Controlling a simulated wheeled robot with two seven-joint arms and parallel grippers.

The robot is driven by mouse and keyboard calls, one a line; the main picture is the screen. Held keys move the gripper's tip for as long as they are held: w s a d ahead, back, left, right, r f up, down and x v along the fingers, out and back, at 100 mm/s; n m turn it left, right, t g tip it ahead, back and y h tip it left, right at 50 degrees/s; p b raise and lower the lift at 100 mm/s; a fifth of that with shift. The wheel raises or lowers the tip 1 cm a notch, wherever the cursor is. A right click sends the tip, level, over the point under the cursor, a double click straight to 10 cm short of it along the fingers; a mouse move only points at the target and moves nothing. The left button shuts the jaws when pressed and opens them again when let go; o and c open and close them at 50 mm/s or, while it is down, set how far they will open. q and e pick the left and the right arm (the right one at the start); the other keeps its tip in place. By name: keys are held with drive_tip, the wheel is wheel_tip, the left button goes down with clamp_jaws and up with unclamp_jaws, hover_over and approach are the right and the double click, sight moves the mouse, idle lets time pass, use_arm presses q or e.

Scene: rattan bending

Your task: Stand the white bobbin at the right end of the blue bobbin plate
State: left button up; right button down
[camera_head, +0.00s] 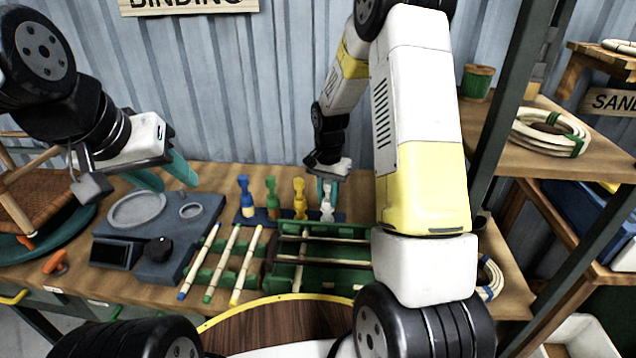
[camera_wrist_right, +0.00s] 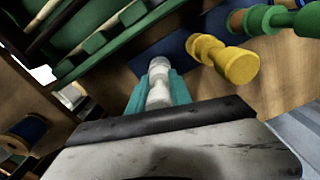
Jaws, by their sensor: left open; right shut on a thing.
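The white bobbin (camera_head: 327,205) stands upright at the right end of the blue bobbin plate (camera_head: 262,213), in line with the other bobbins. My right gripper (camera_head: 327,188) is shut on it from above and behind. In the right wrist view the white bobbin (camera_wrist_right: 158,82) sits between the teal fingers, with the blue plate (camera_wrist_right: 172,48) beyond it. I cannot tell whether its base touches the plate. A blue bobbin (camera_head: 245,192), a green one (camera_head: 271,190) and a yellow one (camera_head: 299,198) stand along the plate. My left gripper (camera_head: 166,176) is open and empty above the grey device.
The grey device (camera_head: 150,250) with round dishes is at the left. Colour-tipped sticks (camera_head: 222,262) lie on green rests, and a green rack (camera_head: 318,256) holds dark rods in front of the plate. A shelf with coiled rattan (camera_head: 550,132) is at right.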

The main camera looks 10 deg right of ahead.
drive_tip(key=c, duration=1.2)
unclamp_jaws()
drive_tip(key=shift+o, duration=0.2)
wheel_tip(320, 180, up, 12)
drive_tip(key=shift+r, duration=0.15)
drive_tip(key=s+r+n+t, duration=0.2)
drive_tip(key=s+r, duration=0.3)
drive_tip(key=s, duration=0.3)
drive_tip(key=s+a+r+n+t+y, duration=0.1)
drive_tip(key=s+r+n+t, duration=0.1)
drive_tip(key=s+r, duration=0.3)
drive_tip(key=s+r+n+t+y, duration=0.1)
drive_tip(key=s+r+n+t, duration=0.1)
drive_tip(key=s, duration=0.9)
wheel_tip(320, 180, up, 3)
drive_tip(key=shift+s+a+f+n, duration=0.1)
drive_tip(key=shift+s+a+n, duration=0.2)
drive_tip(key=shift+n, duration=0.4)
drive_tip(key=shift+w, duration=0.1)
